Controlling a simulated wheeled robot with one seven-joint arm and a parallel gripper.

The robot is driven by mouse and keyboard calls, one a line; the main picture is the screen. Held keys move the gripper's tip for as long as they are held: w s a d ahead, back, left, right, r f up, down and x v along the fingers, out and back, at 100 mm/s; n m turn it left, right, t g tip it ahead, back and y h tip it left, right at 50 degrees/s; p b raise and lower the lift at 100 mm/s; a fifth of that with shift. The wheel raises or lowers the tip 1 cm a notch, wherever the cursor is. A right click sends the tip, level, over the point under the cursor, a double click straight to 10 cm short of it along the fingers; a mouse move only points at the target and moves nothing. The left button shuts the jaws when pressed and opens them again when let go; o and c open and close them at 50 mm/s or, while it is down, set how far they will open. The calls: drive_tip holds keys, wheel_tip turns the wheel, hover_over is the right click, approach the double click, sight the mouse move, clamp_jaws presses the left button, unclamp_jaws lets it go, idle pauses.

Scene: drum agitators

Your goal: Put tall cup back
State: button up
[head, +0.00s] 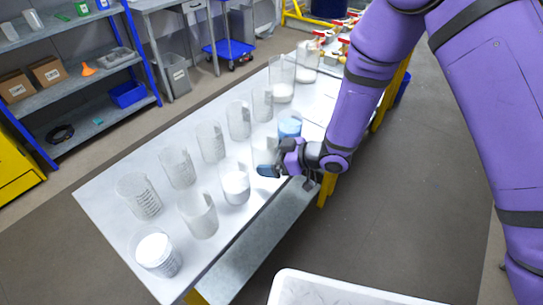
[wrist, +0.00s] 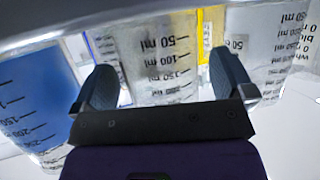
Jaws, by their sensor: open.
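Several clear measuring cups stand in rows on a light table (head: 110,198). My gripper (head: 272,166) is low over the table's right side, next to a cup with blue contents (head: 289,125). In the wrist view, my gripper (wrist: 165,85) is open. A clear cup with black ml marks (wrist: 163,50) shows between and beyond the two fingers; contact cannot be told. The blue cup (wrist: 35,95) is left of the fingers and another clear cup (wrist: 268,50) is on the right. Two taller-looking cups with white contents (head: 282,80) (head: 306,62) stand at the far end. My gripper partly hides the nearby cups.
Cups with white contents (head: 235,182) (head: 156,250) and an empty one (head: 198,214) stand close along the near edge. A white bin (head: 340,290) is at the bottom. Blue-framed shelves (head: 105,65) are at the back left. Floor on the right is clear.

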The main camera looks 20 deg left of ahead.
drive_tip(key=shift+r, duration=0.2)
drive_tip(key=w+v, duration=0.1)
drive_tip(key=v, duration=1.1)
drive_tip(key=shift+s, duration=0.45)
drive_tip(key=w+d+r+m+t+h, duration=0.3)
drive_tip(key=w+d+r+t+h, duration=0.2)
drive_tip(key=w+d+r, duration=0.4)
drive_tip(key=s+d+r+m+t+h, duration=0.25)
drive_tip(key=d+r+m+h, duration=0.25)
drive_tip(key=d+r, duration=0.8)
drive_tip(key=s+d+r+m+h, duration=0.4)
drive_tip(key=s+d+r+m, duration=0.25)
drive_tip(key=s+d, duration=0.4)
drive_tip(key=s+r+m+g, duration=0.2)
drive_tip(key=s+r+g, duration=0.1)
drive_tip(key=s, duration=1.1)
drive_tip(key=shift+s+d+y, duration=0.25)
drive_tip(key=shift+d+y, duration=0.05)
drive_tip(key=shift+d, duration=0.15)
